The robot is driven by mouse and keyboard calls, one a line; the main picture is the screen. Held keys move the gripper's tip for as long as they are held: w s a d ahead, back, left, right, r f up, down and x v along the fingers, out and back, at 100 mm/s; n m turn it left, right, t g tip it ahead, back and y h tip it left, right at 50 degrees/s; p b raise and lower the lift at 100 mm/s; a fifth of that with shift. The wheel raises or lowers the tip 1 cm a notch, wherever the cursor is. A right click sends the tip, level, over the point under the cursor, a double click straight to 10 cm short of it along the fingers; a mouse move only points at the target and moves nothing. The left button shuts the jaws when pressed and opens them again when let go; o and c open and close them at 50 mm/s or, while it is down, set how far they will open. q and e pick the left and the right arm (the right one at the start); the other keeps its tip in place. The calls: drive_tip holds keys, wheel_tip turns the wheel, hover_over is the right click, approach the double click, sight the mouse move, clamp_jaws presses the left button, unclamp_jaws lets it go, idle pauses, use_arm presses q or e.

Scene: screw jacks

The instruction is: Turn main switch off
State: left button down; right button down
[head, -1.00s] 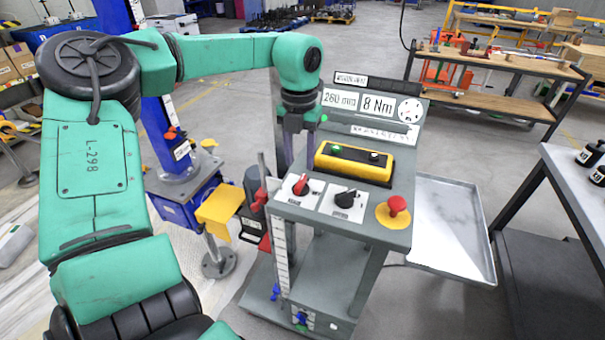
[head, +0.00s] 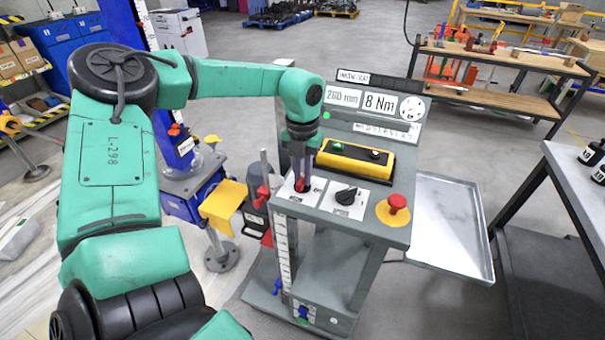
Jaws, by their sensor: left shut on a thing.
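The red rotary switch (head: 302,186) sits on a white plate at the left of the grey control console (head: 330,212). I take it to be the main switch. My left gripper (head: 301,183) points down from above and is shut on this red knob. The fingers hide part of it, so its angle is hard to read. A black rotary knob (head: 346,196) sits on the white plate to its right. A red mushroom button (head: 397,202) on a yellow disc is further right. My right gripper is not in view.
A yellow box with buttons (head: 355,160) stands on the console behind the knobs. Displays reading 260 mm (head: 343,97) and 8 Nm rise behind it. A grey tray (head: 447,225) is at the right. A blue jack column (head: 172,135) with a yellow plate (head: 222,203) stands at the left.

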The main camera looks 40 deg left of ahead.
use_arm(q)
drive_tip(key=m+b, duration=0.3)
drive_tip(key=shift+f, duration=0.1)
drive_tip(key=shift+m+b, duration=0.55)
drive_tip(key=shift+m, duration=0.25)
drive_tip(key=m+b, duration=0.1)
drive_tip(key=m, duration=0.1)
drive_tip(key=shift+m, duration=0.4)
drive_tip(key=m, duration=0.4)
drive_tip(key=shift+r+m+b, duration=0.2)
drive_tip(key=shift+m+b, duration=0.1)
drive_tip(key=m, duration=0.6)
drive_tip(key=c, duration=0.8)
unclamp_jaws()
drive_tip(key=shift+c, duration=0.2)
